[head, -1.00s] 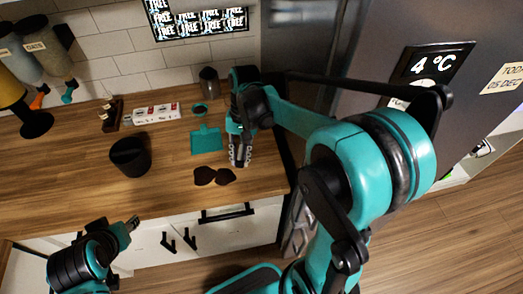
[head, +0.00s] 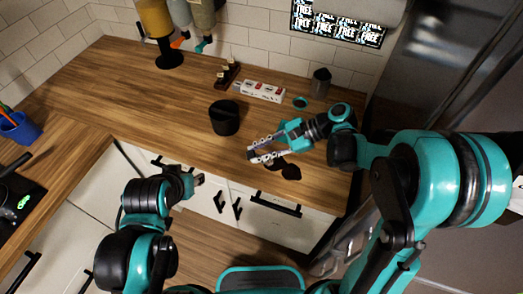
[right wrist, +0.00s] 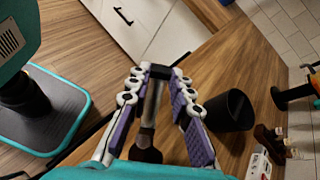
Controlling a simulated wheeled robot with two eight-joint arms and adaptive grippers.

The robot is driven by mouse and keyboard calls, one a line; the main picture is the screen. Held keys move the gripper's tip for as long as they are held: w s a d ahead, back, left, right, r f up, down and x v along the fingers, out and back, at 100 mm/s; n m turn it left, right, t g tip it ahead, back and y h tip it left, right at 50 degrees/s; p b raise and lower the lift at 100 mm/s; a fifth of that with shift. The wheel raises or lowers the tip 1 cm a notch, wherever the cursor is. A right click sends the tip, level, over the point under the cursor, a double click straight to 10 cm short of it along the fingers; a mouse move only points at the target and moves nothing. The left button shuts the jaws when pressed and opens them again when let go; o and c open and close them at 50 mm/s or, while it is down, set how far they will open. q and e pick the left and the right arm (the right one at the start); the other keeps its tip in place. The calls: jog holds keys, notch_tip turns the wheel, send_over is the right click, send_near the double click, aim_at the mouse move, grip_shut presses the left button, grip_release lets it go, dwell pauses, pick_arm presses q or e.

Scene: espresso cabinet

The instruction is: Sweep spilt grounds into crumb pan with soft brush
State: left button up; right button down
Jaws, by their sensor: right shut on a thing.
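My right gripper (head: 254,148) reaches left over the counter in the head view. In the right wrist view its purple-padded fingers (right wrist: 160,78) are shut on a slim brush (right wrist: 151,105), with a grey shaft and a dark, wider end low between the fingers. The dark spilt grounds (head: 289,171) lie on the counter just below this gripper in the head view, partly covered by it. I cannot pick out the teal crumb pan now; my right gripper and wrist cover that area. My left gripper (head: 199,180) is in front of the counter's edge, its fingers too small to judge.
A black bin (head: 224,118) stands left of my right gripper and also shows in the right wrist view (right wrist: 229,110). Behind are a white socket strip (head: 262,90), a teal ring (head: 300,103) and a dark canister (head: 320,83). The counter (head: 130,90) is clear at left.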

jog(key=shift+w+d+f+b, duration=0.35)
jog(key=shift+w+d+f, duration=0.55)
jog(key=shift+w+d, duration=1.75)
jog(key=shift+w+d+f+b, duration=0.3)
jog(key=shift+w+d+f, duration=0.85)
jog(key=shift+w, duration=2.55)
jog(key=shift+d+r+p, duration=0.15)
jog(key=shift+r+p, duration=0.65)
jog(key=shift+r, duration=0.7)
jog(key=shift+d+r+p, duration=0.15)
jog(key=shift+r+p, duration=0.65)
jog(key=shift+r, duration=0.65)
